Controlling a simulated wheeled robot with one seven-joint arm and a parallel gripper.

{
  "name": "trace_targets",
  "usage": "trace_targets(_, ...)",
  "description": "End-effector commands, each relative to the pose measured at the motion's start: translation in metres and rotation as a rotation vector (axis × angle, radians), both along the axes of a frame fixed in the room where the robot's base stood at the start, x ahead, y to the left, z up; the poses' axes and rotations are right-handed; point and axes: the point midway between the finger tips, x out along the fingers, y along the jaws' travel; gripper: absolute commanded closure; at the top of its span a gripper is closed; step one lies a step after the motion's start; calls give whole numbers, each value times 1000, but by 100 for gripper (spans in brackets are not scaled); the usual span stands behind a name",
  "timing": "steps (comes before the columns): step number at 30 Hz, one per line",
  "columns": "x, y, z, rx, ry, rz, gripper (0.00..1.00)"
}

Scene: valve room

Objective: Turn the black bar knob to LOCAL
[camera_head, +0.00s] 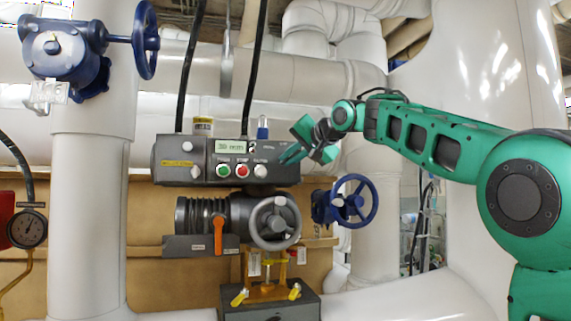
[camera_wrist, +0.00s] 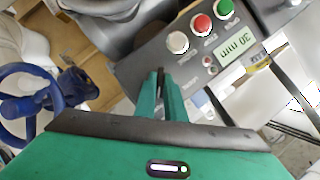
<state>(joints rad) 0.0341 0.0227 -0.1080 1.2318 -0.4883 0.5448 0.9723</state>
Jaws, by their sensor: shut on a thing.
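The grey control box (camera_head: 170,150) shows in the middle of the head view, with a display, buttons and a dark right part. My green gripper (camera_head: 291,154) reaches this right part from the right. In the wrist view my gripper (camera_wrist: 161,85) has its two fingers close together, shut on the black bar knob (camera_wrist: 160,76). Only a dark sliver of the knob shows between the fingertips. The fingers hide most of it and, in the head view, all of it. I cannot read which mark the knob points to, nor make out the LOCAL label.
Green button (camera_head: 223,170), red button (camera_head: 242,171) and white button (camera_head: 260,171) sit left of my gripper. The orange lever (camera_head: 218,233) and grey handwheel (camera_head: 274,240) are below. A blue handwheel (camera_head: 356,201) stands below my forearm. A black cable rises behind the box.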

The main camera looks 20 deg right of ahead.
Motion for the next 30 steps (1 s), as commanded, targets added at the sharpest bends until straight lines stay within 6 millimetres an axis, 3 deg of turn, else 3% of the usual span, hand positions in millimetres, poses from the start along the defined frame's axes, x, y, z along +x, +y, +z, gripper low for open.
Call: trace_targets(30, 0, 8, -1, -961, 2, 4, 100)
